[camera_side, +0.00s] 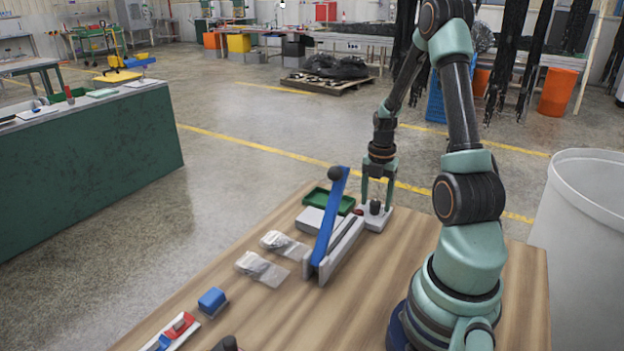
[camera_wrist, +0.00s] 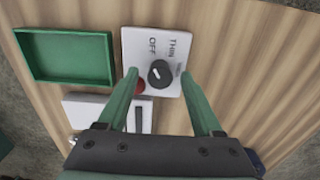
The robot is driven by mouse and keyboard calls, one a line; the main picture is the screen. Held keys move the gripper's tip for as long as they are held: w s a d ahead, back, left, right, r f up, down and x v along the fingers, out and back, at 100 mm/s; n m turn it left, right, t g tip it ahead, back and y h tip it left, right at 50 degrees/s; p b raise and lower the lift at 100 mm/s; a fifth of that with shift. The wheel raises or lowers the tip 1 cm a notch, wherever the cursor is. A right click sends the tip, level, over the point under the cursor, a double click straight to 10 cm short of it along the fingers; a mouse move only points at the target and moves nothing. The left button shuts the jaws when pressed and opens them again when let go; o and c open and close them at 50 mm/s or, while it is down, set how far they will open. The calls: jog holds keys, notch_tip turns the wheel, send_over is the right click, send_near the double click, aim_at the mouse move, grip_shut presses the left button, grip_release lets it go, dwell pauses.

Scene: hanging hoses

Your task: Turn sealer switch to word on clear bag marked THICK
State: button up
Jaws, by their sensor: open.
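The sealer has a raised blue lever (camera_side: 325,232) and a white switch plate (camera_side: 372,221) at its far end. In the wrist view the plate (camera_wrist: 135,42) reads OFF and THIN, with a third word partly hidden by a finger. The dark round switch knob (camera_wrist: 160,73) has a pale pointer mark that seems to lean toward OFF. My gripper (camera_side: 376,206) is open, its fingers down on either side of the knob; I cannot tell whether they touch it. Two clear bags (camera_side: 262,268) (camera_side: 284,243) lie left of the sealer; no marking is legible on them.
A green tray (camera_wrist: 68,57) sits beside the switch plate, and a red button (camera_wrist: 140,86) is by the knob. A blue block (camera_side: 212,301) and a red-and-blue item (camera_side: 178,333) lie at the front left. A grey bin (camera_side: 580,235) stands right of the table.

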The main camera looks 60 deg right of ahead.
grip_shut()
jog(key=shift+m, duration=0.4)
jog(key=m, duration=0.4)
jog(key=shift+m, duration=0.4)
jog(key=m, duration=1.2)
jog(key=shift+m, duration=0.3)
jog(key=m, duration=0.5)
jog(key=shift+m, duration=0.3)
grip_release()
